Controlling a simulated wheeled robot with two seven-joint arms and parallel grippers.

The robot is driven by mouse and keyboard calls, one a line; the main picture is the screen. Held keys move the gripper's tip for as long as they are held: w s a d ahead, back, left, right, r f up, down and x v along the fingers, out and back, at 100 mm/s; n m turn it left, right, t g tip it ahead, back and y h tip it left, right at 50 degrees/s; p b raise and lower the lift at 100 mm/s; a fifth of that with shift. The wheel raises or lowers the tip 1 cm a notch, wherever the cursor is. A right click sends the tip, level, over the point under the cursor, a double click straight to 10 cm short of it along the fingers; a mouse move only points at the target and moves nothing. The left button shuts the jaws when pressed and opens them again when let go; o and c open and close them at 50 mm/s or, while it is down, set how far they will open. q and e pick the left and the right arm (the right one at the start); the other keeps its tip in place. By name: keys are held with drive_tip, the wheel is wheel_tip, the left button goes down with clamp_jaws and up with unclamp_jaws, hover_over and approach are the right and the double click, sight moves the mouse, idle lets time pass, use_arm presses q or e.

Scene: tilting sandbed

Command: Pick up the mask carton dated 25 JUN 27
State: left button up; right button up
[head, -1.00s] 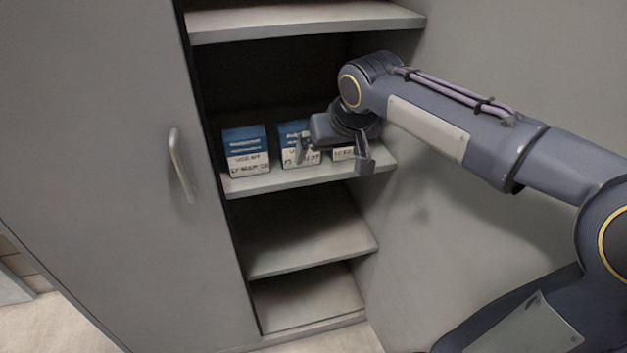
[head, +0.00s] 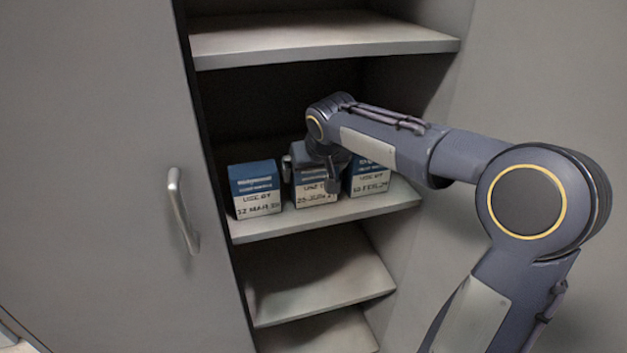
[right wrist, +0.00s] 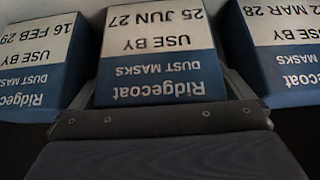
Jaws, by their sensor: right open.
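Three blue-and-white mask cartons stand in a row on a cabinet shelf. The middle carton (head: 316,196) reads 25 JUN 27; its label shows upside down in the right wrist view (right wrist: 155,45). My right gripper (head: 310,173) is open at this carton and covers part of its upper front. In the right wrist view its fingers show at the left and right sides of the carton; I cannot tell whether they touch it. My left gripper is not in view.
The left carton (head: 255,192) is dated 12 MAR 28 and the right carton (head: 369,180) 16 FEB 29, both close beside the middle one. The shelf (head: 330,218) has another shelf (head: 320,40) above. A cabinet door with a handle (head: 181,210) is at left.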

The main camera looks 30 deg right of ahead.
drive_tip(key=c, duration=0.8)
